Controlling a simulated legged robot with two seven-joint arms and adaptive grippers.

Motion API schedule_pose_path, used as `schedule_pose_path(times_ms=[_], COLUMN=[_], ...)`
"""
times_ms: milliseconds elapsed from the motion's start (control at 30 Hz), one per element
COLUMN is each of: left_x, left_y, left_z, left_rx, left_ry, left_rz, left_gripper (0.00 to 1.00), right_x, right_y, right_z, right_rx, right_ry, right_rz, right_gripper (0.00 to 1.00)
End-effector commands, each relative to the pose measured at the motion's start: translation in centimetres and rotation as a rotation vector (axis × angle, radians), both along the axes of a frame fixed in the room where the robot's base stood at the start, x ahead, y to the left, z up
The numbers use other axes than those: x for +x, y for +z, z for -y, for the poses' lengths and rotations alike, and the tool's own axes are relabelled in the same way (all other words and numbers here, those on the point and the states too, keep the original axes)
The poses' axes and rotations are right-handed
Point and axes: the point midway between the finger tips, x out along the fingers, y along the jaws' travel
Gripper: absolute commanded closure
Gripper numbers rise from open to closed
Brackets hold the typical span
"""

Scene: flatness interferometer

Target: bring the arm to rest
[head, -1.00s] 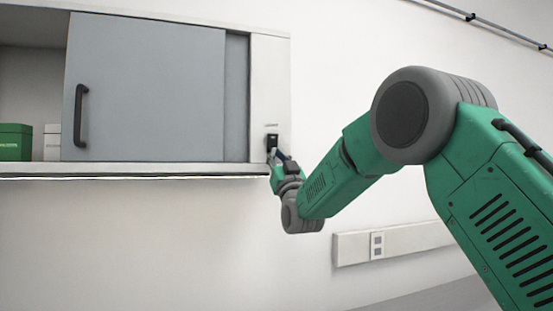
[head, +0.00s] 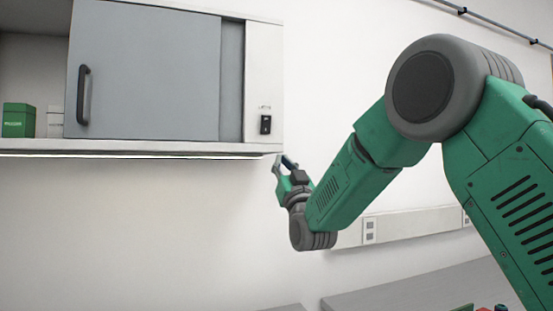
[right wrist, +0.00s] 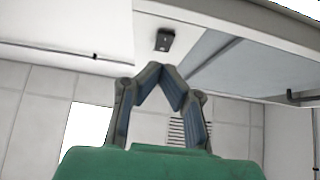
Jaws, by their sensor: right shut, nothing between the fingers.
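My right arm comes in from the right of the head view. Its gripper (head: 284,163) is just below the lower right corner of the wall cabinet, clear of the black rocker switch (head: 265,124) on the cabinet's end panel. In the right wrist view the fingertips (right wrist: 162,72) meet, with nothing between them. The switch (right wrist: 164,40) shows beyond the fingertips there, apart from them. A strip under the cabinet's lower edge looks bright. My left gripper is in neither view.
The wall cabinet has a grey sliding door (head: 150,70) with a dark handle (head: 83,95). A green box (head: 18,120) and a white box (head: 54,121) stand in its open left part. A socket trunking (head: 400,226) runs along the wall behind my arm. Wall below the cabinet is bare.

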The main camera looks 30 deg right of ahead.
Motion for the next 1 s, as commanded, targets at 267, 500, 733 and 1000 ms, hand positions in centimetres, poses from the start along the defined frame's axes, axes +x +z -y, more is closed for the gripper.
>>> schedule_pose_path(times_ms=[267,500,733,1000], left_x=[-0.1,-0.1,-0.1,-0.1], left_y=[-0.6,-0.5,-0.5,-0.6], left_z=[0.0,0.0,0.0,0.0], left_rx=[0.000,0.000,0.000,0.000], left_ry=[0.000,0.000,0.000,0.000], left_rz=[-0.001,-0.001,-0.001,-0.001], left_gripper=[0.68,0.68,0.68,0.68], right_x=[-0.7,-0.8,-0.8,1.0], right_y=[-1.3,-1.2,-1.3,-10.1], right_z=[-0.4,-0.3,-0.2,-1.2], right_rx=[-0.001,-0.001,-0.001,0.026], right_ry=[0.000,0.001,0.001,0.020], right_rz=[-0.001,0.000,0.000,-0.202], right_gripper=[1.00,1.00,1.00,1.00])
